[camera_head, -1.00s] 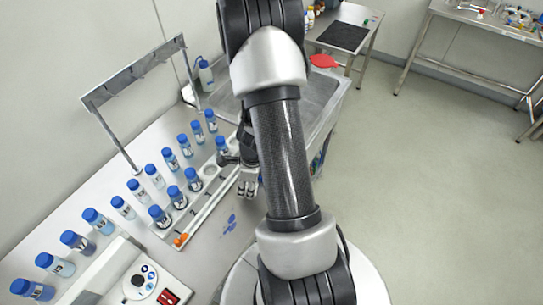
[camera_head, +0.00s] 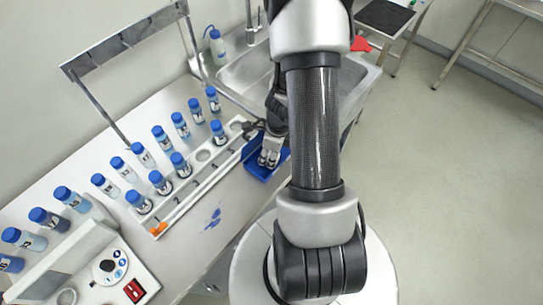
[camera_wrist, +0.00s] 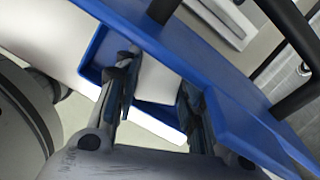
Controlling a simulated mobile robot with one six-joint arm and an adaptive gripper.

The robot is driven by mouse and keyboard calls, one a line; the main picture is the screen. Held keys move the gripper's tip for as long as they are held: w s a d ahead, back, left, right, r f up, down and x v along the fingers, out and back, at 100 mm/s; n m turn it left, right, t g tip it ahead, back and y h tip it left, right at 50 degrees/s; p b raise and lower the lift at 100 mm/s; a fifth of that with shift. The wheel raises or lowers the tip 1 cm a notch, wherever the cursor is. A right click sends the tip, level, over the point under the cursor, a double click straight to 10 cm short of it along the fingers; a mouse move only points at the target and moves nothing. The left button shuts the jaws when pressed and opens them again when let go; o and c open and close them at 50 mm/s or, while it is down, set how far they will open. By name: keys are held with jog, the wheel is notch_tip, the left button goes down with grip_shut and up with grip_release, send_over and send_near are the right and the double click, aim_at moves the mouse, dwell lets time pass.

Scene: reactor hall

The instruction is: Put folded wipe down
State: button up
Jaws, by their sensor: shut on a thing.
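My gripper (camera_head: 268,158) is over a blue tray (camera_head: 253,160) on the bench by the sink. In the wrist view my gripper's two fingers (camera_wrist: 155,100) are some way apart, with a white piece, which looks like the folded wipe (camera_wrist: 158,82), between them. The blue tray (camera_wrist: 235,125) surrounds the fingers there, its walls close by. I cannot tell whether the wipe touches the tray floor. The wipe is hidden in the head view.
A rack (camera_head: 203,178) with blue-capped bottles stands left of the tray. Blue spots (camera_head: 213,218) lie on the bench in front. A sink (camera_head: 240,75) is behind. An instrument with a dial (camera_head: 105,265) is at the front left.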

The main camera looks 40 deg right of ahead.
jog(key=shift+f, duration=0.15)
jog(key=o, duration=0.5)
jog(key=shift+f, duration=0.15)
jog(key=o, duration=0.4)
